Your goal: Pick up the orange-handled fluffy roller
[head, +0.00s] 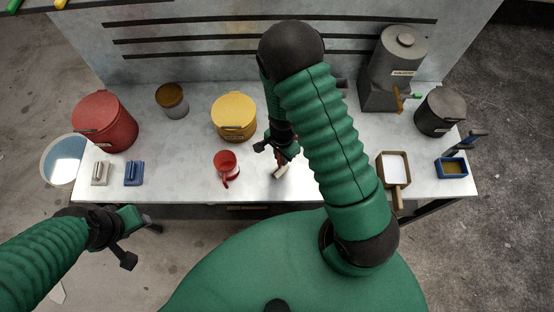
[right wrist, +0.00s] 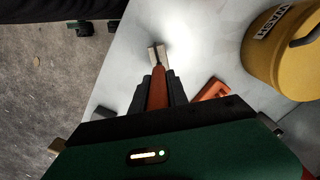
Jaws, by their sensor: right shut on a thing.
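My right gripper (head: 278,150) is shut on the orange handle of a tool (right wrist: 159,88), taken as the orange-handled roller. In the right wrist view the handle lies between the two dark fingers. Its small pale head (right wrist: 158,55) points away from them over the white table. In the head view the pale head (head: 280,172) shows just below the gripper, near the table's front edge. Whether the head is fluffy is too small to tell, as is whether it touches the table. My left gripper (head: 140,243) is open and empty in front of the table.
A wooden-framed tray (head: 394,180) and blue box (head: 451,168) are at right. Red bucket (head: 104,120) stands left. Some bare table (head: 180,175) shows left of the cup.

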